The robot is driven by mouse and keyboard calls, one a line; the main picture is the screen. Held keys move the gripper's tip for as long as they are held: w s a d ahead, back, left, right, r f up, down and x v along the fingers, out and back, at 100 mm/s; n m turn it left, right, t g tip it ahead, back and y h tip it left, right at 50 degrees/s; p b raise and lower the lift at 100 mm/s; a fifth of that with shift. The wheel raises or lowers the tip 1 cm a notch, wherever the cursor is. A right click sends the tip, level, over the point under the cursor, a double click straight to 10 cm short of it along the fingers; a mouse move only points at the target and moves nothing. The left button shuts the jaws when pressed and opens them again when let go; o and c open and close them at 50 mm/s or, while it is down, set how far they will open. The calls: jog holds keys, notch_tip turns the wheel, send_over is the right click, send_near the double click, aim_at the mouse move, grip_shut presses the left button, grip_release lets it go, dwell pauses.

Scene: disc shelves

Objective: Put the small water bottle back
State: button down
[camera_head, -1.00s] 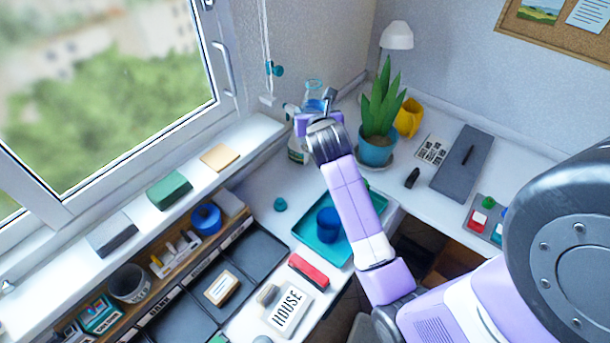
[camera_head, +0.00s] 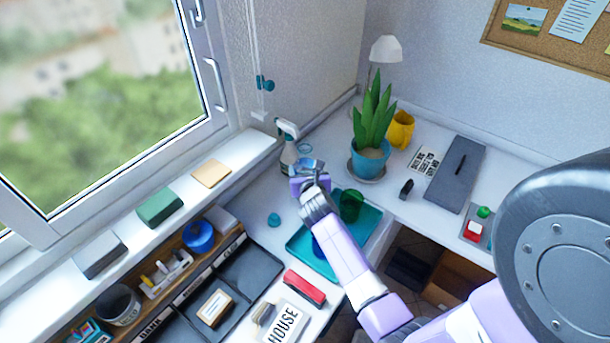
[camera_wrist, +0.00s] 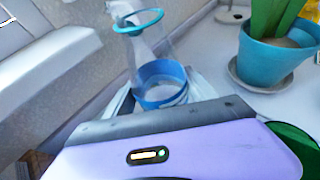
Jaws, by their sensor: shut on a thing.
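The small water bottle is clear, with a blue rim and blue around its lower part. It shows in the wrist view (camera_wrist: 162,82) and is small and partly hidden in the head view (camera_head: 306,163). My gripper (camera_head: 311,179) is shut on it, and my gripper's body hides the bottle's base in the wrist view. The bottle is roughly upright, near the white spray bottle (camera_head: 289,157) and left of the potted plant. I cannot tell whether its base touches the desk.
A teal tray (camera_head: 300,238) with a green cup (camera_head: 352,205) and a blue cup lies beside my arm. The plant in a blue pot (camera_head: 370,158) stands right of my gripper. A yellow watering can (camera_head: 401,130) is behind it. A small teal object (camera_head: 274,220) lies left of the tray.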

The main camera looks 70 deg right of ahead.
jog(key=shift+f, duration=0.85)
jog(key=shift+f, duration=0.2)
jog(key=shift+c, duration=1.4)
grip_release()
